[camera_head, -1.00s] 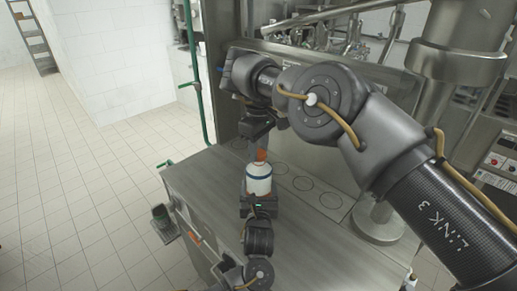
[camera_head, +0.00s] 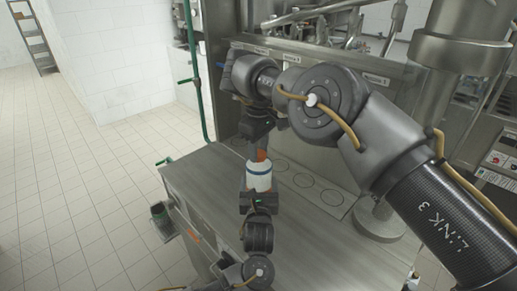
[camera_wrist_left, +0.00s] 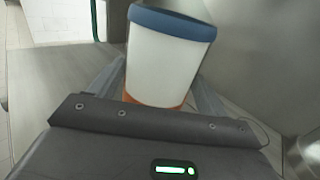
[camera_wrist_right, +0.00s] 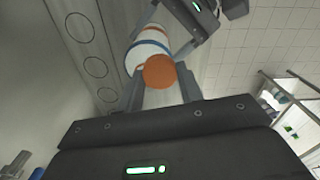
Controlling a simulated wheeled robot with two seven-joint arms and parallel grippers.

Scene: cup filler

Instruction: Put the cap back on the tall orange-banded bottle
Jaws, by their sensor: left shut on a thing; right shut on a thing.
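The white bottle (camera_head: 258,180) with a blue band is upright above the steel table, with my left gripper (camera_head: 258,196) shut around its lower part. The left wrist view shows its white wall (camera_wrist_left: 168,62), blue band and a strip of orange low down. An orange cap (camera_head: 261,155) is directly above the bottle's top, between the fingers of my right gripper (camera_head: 260,147), which points down. In the right wrist view the cap (camera_wrist_right: 159,71) covers part of the bottle's end (camera_wrist_right: 143,50). I cannot tell whether cap and bottle touch.
The steel table (camera_head: 215,185) has a plate with several ring marks (camera_head: 305,180) right of the bottle. A steel machine wall (camera_head: 310,75) stands behind, and a thick steel column (camera_head: 378,220) stands at the right. The table left of the bottle is clear.

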